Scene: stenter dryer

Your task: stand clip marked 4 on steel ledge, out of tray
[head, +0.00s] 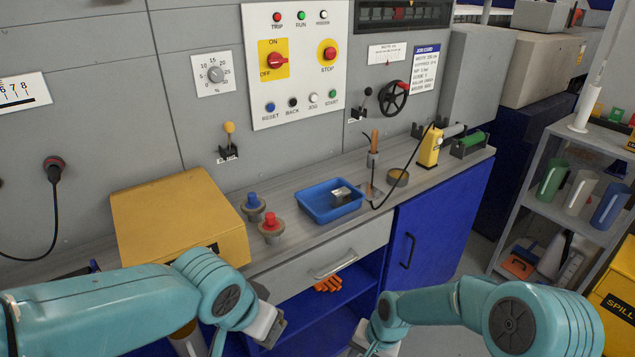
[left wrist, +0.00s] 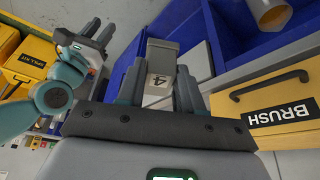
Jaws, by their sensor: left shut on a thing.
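The clip marked 4 (left wrist: 160,72) is a grey metal block between the fingers of my left gripper (left wrist: 158,90), which is shut on it. In the head view my left gripper (head: 268,325) is low, in front of the cabinet and below the ledge; the clip is hard to make out there. The steel ledge (head: 300,243) runs along the machine front. The blue tray (head: 318,214) sits on it with a grey metal piece (head: 341,195) inside. My right gripper (left wrist: 99,32) looks open and empty in the left wrist view; the head view cuts it off.
Red (head: 271,226) and blue (head: 253,205) knobbed pieces stand left of the tray, near a yellow box (head: 180,222). A drawer (head: 325,255) is below.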

